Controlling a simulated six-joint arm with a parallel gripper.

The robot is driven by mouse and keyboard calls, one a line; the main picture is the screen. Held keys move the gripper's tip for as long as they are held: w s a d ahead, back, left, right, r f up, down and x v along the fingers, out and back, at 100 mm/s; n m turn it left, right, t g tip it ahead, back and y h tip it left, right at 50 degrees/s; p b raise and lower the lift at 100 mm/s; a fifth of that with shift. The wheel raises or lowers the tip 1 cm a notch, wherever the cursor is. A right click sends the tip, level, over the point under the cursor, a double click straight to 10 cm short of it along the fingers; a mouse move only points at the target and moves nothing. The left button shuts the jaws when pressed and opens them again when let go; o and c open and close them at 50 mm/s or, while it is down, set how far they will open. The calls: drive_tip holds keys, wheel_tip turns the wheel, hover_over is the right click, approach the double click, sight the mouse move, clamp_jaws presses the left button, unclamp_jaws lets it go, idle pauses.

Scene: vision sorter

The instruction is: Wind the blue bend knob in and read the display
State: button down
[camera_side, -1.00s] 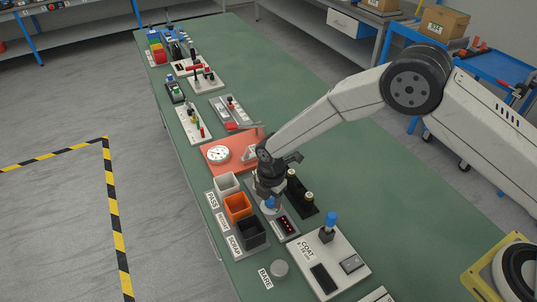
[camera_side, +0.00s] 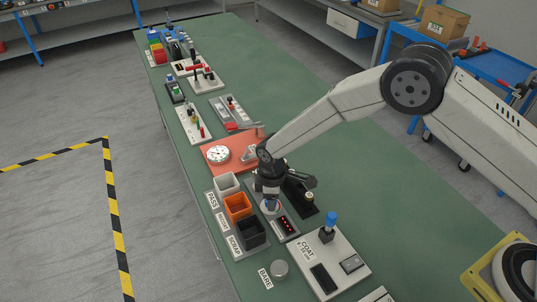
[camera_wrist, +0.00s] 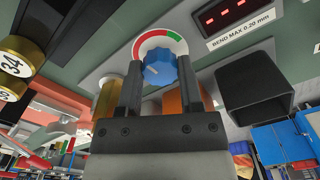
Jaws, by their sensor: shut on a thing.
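The blue bend knob (camera_wrist: 160,69) sits in front of a dial ring marked red, green and white in the wrist view. My gripper (camera_wrist: 160,80) has one finger on each side of the knob and is shut on it. In the side view my gripper (camera_side: 270,203) points down at the knob (camera_side: 269,208), which it partly hides. The display (camera_side: 286,226) stands right beside the knob with small red marks lit. In the wrist view the display (camera_wrist: 236,15) is cut by the top edge, and its red marks look like dashes. A label under it reads "BEND MAX 0.20 mm".
A white bin (camera_side: 226,183), an orange bin (camera_side: 237,206) and a black bin (camera_side: 250,232) stand close left of my gripper. A dark block with brass-coloured pins (camera_side: 309,197) is close on the right. The COAT panel (camera_side: 330,262) is nearer the camera. Green bench is clear further right.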

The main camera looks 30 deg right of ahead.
drive_tip(key=m, duration=0.4)
drive_tip(key=shift+m, duration=0.3)
drive_tip(key=m, duration=0.4)
drive_tip(key=shift+m, duration=0.3)
drive_tip(key=m, duration=0.4)
drive_tip(key=shift+m, duration=0.3)
drive_tip(key=shift+a+m, duration=0.1)
drive_tip(key=shift+m, duration=2.1)
drive_tip(key=shift+c, duration=1.2)
unclamp_jaws()
drive_tip(key=shift+r, duration=0.15)
